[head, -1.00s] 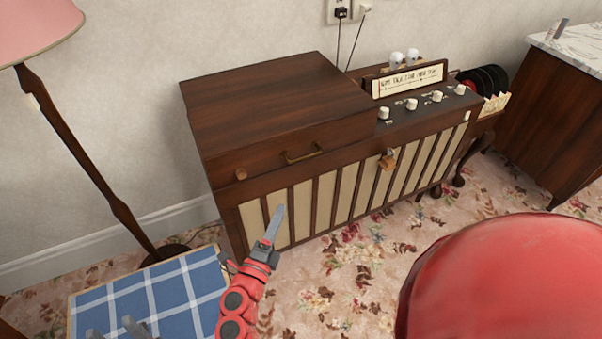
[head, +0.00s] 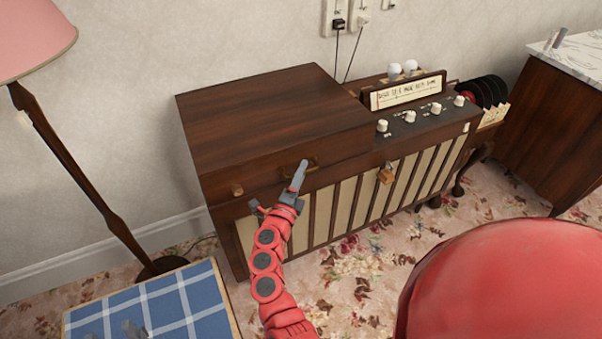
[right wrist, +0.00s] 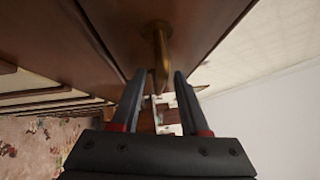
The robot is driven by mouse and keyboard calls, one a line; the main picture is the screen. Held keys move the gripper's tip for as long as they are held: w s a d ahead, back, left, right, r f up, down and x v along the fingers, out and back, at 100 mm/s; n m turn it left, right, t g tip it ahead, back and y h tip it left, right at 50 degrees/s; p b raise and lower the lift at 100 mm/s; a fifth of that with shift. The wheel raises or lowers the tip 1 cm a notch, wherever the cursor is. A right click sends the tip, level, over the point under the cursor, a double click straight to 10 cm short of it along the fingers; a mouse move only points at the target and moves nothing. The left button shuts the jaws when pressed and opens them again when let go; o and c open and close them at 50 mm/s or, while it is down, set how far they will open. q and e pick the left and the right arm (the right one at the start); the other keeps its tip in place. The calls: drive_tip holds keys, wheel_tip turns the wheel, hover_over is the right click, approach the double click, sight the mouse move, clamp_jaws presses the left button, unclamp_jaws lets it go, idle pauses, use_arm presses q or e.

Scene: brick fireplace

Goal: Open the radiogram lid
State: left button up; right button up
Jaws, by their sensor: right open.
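The radiogram (head: 345,190) is a dark wood cabinet with a slatted cream front. Its lid (head: 265,105) is the large flat wooden top section on the left, and it is shut. A brass handle (head: 312,164) is on the lid's front face; it also shows in the right wrist view (right wrist: 160,55). My right gripper (head: 299,175) is at this handle, partly covering it. In the right wrist view its open fingers (right wrist: 154,85) point at the handle, which hangs just beyond and between the tips; contact cannot be told. Grey tips, apparently my left gripper (head: 112,332), show at the bottom left edge.
White knobs (head: 410,117) and a dial panel (head: 405,92) are right of the lid. A floor lamp (head: 85,180) stands left. A table with blue checked cloth (head: 175,300) is lower left. A marble-topped cabinet (head: 560,110) is right.

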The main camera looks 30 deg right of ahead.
clamp_jaws()
idle(1.4)
